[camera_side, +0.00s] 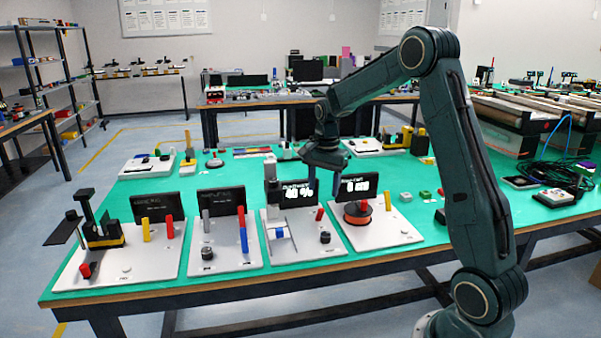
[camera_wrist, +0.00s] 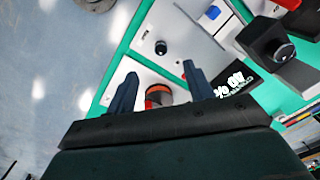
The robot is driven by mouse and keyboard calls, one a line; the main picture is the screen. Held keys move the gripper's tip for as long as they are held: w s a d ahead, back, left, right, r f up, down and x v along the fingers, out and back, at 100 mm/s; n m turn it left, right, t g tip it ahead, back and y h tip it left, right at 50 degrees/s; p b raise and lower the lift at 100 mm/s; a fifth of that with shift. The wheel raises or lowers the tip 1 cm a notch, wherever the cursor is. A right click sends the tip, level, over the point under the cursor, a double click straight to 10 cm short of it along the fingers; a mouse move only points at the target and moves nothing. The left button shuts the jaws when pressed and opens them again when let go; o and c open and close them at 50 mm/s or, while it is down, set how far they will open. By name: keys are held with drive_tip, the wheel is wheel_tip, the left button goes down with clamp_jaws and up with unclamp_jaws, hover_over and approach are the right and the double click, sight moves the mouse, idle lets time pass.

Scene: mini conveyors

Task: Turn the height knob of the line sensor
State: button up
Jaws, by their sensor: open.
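Several grey sensor boards stand in a row on the green table (camera_side: 400,236). One board (camera_side: 285,251) has a grey upright column, a display reading about "40 %", a blue block and a black knob (camera_side: 325,237). That knob appears to show in the wrist view (camera_wrist: 160,47). Labels are too small to tell which is the line sensor. My gripper (camera_side: 323,186) is open and empty above these boards. In the wrist view the disc (camera_wrist: 158,96) shows between my fingers (camera_wrist: 161,74).
Upright displays (camera_side: 296,193) and coloured posts, such as a red one (camera_side: 387,201), rise close under my gripper. Two more boards (camera_side: 224,253) (camera_side: 115,266) stand to the left. Cables (camera_side: 557,170) lie at the right.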

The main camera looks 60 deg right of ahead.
drive_tip(key=m, duration=0.2)
hover_over(326, 234)
wheel_tip(326, 234, down, 4)
drive_tip(key=shift+g, duration=0.3)
drive_tip(key=shift+a+f, duration=0.1)
drive_tip(key=shift+f, duration=0.15)
wheel_tip(326, 234, down, 13)
drive_tip(key=shift+f, duration=0.2)
drive_tip(key=c, duration=1)
